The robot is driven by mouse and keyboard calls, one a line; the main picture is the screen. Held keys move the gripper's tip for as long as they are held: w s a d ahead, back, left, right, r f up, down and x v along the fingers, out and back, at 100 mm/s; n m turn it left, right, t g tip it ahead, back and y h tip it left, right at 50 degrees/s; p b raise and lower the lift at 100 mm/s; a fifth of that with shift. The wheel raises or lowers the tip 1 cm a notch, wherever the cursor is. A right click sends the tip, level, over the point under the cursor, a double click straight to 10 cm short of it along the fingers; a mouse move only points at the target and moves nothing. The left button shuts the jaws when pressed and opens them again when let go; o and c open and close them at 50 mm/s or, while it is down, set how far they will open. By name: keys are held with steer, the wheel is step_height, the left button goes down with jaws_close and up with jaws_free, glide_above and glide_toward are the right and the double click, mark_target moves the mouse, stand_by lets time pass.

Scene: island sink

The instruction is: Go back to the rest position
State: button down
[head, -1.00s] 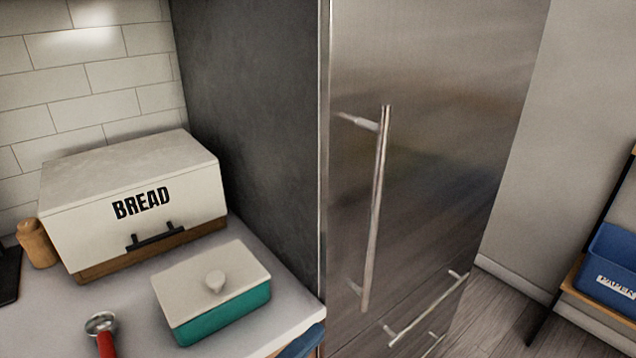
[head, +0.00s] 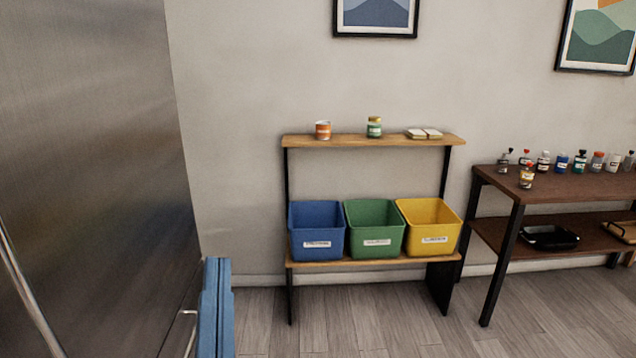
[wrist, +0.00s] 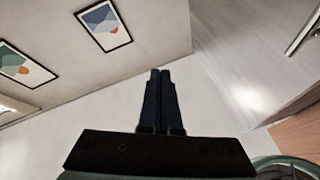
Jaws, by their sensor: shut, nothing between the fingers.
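My gripper (wrist: 160,76) shows in the wrist view with its two dark fingers side by side, shut and empty. It points toward the bare wall and ceiling, away from any object. The wrist view is tilted and shows two framed pictures, one (wrist: 103,26) near the top and one (wrist: 22,66) at the left.
A shelf (head: 370,141) with blue (head: 317,222), green (head: 374,222) and yellow (head: 430,219) bins stands ahead. A dark table (head: 570,187) with several bottles is right. Floor between is clear.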

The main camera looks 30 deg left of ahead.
steer(key=w+d+r+m+t+h, duration=0.1)
steer(key=w+d+r+t+h, duration=0.1)
steer(key=d+r+t+h, duration=0.65)
steer(key=w+d+r+m+t+h, duration=0.15)
steer(key=d+r+h, duration=0.35)
steer(key=d+r, duration=0.9)
step_height(320, 180, up, 13)
steer(key=p, duration=1.2)
steer(key=shift+d+m+g+h, duration=0.2)
steer(key=shift+m+g+h, duration=0.15)
steer(key=shift+g, duration=0.05)
